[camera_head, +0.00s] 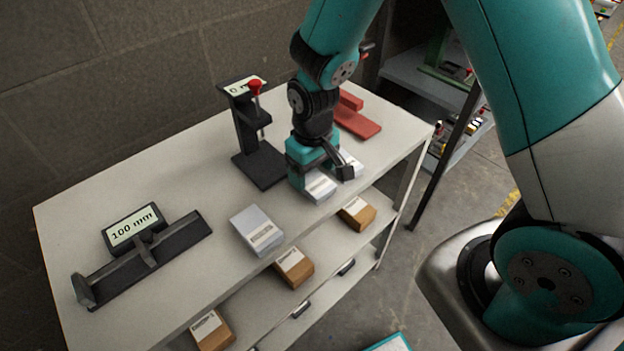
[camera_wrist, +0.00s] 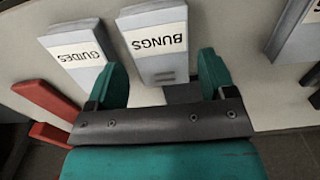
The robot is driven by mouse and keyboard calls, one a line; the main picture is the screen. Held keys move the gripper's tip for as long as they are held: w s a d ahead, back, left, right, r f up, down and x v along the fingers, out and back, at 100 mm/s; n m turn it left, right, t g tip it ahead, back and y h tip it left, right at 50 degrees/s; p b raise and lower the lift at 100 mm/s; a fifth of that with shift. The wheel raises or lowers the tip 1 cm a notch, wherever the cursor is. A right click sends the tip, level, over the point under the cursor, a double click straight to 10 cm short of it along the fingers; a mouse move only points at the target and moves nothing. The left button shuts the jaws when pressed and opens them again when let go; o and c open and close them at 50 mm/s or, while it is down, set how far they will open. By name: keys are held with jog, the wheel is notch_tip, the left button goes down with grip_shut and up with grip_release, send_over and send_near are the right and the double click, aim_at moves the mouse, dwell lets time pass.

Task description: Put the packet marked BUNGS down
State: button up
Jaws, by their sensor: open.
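The packet marked BUNGS (camera_wrist: 158,48) is a pale grey-white packet with a white label, its lettering upside down in the wrist view. In the head view the packet (camera_head: 320,187) lies on the bench top (camera_head: 190,200) near its front edge, partly hidden by my gripper (camera_head: 318,168). In the wrist view my gripper (camera_wrist: 161,64) is open, with its teal fingers apart on either side of the packet's near end. A gap shows between each finger and the packet; I cannot tell how high the fingers are above the bench.
The packet marked GUIDES (camera_wrist: 78,55) lies close beside BUNGS. Another packet (camera_head: 257,230) lies further left. A black stand with a red knob (camera_head: 255,88), red blocks (camera_head: 356,120) and a "100 mm" gauge (camera_head: 132,225) stand on the bench. Brown boxes (camera_head: 293,267) sit on the shelf below.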

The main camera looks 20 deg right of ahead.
aim_at(313, 183)
jog(key=shift+f, duration=1.25)
jog(key=c, duration=0.8)
jog(key=shift+r, duration=0.1)
